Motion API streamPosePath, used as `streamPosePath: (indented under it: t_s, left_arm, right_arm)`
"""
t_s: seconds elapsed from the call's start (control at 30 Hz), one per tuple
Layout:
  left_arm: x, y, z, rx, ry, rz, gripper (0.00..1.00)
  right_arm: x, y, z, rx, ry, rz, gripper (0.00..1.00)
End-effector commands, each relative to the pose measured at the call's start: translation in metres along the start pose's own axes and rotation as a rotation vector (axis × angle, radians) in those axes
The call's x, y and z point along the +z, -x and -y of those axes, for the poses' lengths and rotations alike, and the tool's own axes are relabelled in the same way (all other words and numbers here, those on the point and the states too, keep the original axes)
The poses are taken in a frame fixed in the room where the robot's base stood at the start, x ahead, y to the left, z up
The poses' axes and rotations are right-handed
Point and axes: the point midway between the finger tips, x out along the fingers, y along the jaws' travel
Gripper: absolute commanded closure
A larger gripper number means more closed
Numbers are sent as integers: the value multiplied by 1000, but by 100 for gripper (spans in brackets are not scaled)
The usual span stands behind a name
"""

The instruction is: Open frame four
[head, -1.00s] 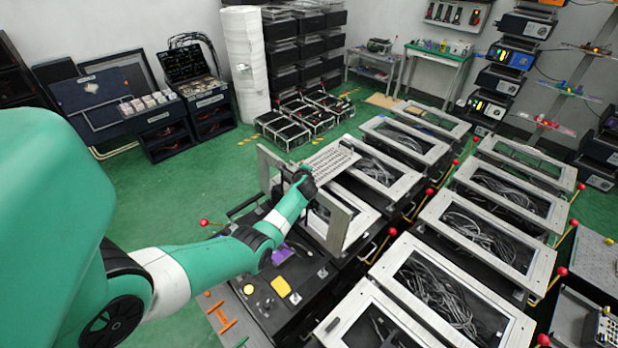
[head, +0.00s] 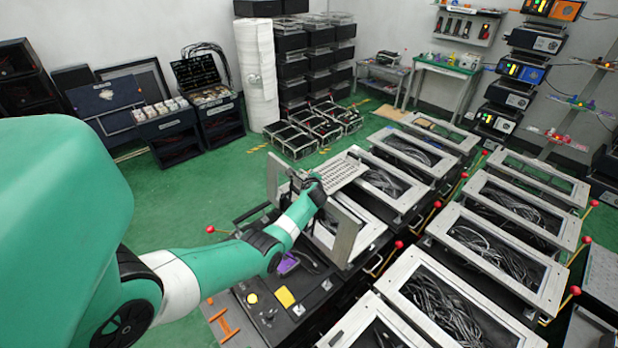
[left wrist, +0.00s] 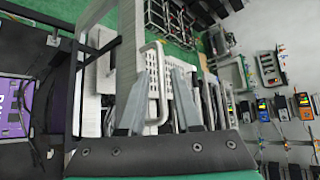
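Grey rectangular frames stand in two rows, such as one frame (head: 468,297) over dark cables. I see no numbers, so I cannot tell which is frame four. At the near end of the left row, one frame (head: 344,236) stands tilted up, with its bars upright. My left gripper (head: 316,183) is at this raised frame, and the arm hides part of it. In the left wrist view, my left gripper's two fingers (left wrist: 160,100) are spread apart. A pale U-shaped handle (left wrist: 155,75) shows between or just beyond them; contact is unclear. My right gripper is out of view.
A perforated grey panel (head: 338,172) lies just behind the raised frame. Red-knobbed levers, such as one lever (head: 399,244), stick up beside the rows. A purple item (head: 288,263) and a yellow one (head: 285,297) lie on the near black surface. Green floor (head: 185,215) is open at left.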

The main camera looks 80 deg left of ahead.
Motion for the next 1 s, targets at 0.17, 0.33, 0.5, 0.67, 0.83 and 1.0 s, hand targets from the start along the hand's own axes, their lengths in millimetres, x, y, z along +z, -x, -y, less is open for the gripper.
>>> streamPosePath:
  t_s: [0.17, 0.33, 0.5, 0.67, 0.83, 1.0]
  left_arm:
    - [-1, 3, -4, 9, -2, -1, 59]
    - [0, 26, 0, 6, -3, -2, 59]
    - [1, 62, 1, 2, -1, -2, 59]
    - [4, 100, 7, 1, -3, -2, 59]
    - [1, 114, 3, -3, -3, -2, 59]
    - [0, 115, 0, -5, 1, -1, 59]
  right_arm:
    - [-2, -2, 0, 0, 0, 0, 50]
    - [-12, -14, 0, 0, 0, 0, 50]
    - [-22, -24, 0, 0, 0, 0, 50]
    - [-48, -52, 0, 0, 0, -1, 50]
    - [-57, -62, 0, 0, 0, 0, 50]
    - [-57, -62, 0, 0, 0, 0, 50]
